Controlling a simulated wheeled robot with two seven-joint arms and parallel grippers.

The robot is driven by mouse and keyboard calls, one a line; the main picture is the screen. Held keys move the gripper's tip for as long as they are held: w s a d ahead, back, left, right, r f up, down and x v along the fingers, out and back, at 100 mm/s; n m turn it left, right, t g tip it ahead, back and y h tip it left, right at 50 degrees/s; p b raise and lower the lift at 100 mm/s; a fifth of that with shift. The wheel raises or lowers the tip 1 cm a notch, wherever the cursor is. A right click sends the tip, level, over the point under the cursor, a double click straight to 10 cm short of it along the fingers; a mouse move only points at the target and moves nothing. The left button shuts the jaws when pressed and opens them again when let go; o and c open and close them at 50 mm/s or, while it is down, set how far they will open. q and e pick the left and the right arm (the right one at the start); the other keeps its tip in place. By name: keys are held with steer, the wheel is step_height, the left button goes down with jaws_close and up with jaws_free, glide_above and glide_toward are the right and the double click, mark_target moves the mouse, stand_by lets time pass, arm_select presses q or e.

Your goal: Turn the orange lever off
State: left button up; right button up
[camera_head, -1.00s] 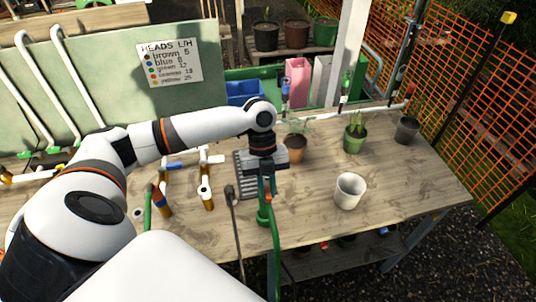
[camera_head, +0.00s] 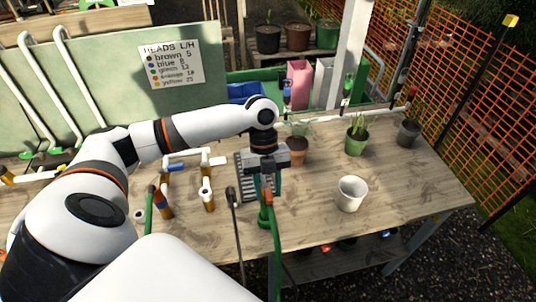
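A green valve fitting (camera_head: 265,214) with a green hose running down from it stands near the bench's front edge. A small orange piece (camera_head: 268,195), which looks like the lever, shows at its top. My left gripper (camera_head: 267,190) points down right over the fitting. Its two fingers are apart, one on each side of the orange piece. I cannot tell whether they touch it. The fingers partly hide the lever, so its exact angle is unclear. My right gripper is not in view.
A white cup (camera_head: 351,194) stands on the wooden bench (camera_head: 400,190) to the right. Potted plants (camera_head: 357,135) line the back. A dark upright rod (camera_head: 235,225) stands close left of the fitting.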

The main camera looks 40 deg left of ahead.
arm_select(q)
steer(key=b+v, duration=0.3)
steer(key=v, duration=0.8)
